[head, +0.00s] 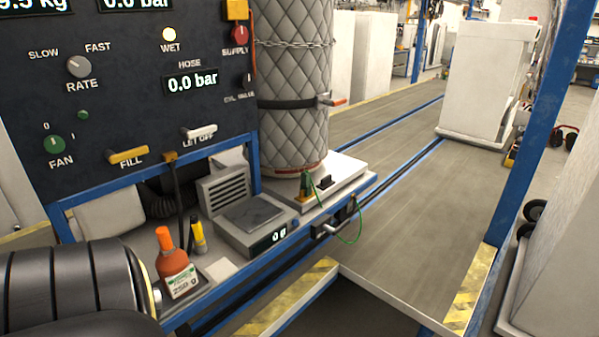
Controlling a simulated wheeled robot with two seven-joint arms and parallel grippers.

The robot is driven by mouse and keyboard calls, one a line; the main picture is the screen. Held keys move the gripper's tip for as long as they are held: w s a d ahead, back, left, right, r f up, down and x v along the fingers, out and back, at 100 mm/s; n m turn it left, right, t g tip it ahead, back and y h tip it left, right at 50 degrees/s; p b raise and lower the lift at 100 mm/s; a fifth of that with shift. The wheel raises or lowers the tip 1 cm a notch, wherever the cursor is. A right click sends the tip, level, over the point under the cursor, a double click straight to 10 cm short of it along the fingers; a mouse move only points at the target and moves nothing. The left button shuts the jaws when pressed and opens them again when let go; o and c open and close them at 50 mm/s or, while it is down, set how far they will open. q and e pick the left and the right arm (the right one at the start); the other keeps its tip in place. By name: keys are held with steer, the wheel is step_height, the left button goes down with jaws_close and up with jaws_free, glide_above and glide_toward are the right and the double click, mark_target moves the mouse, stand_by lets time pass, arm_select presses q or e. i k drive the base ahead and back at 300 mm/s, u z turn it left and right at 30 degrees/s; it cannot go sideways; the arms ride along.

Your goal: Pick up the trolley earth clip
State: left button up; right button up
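A small green clip (306,183) with a yellowish lower part is at the front left of the white scale-like plate, at the foot of the quilted cylinder; it looks like the trolley earth clip. A thin green cable (359,228) runs from it and hangs in a loop over the blue bench edge. What the clip grips is too small to tell. Neither of my grippers shows in the head view.
The quilted grey cylinder (292,90) is chained upright behind the clip. A grey bench scale (254,216), orange-capped bottle (175,264) and yellow marker-like tube (198,236) stand to its left. The control panel (120,70) rises at left. A blue post (543,120) stands right.

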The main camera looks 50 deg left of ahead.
mark_target(305, 185)
steer(key=u, duration=0.7)
steer(key=i, duration=1.5)
steer(key=u, duration=1.9)
steer(key=i, duration=0.55)
steer(key=u, duration=0.55)
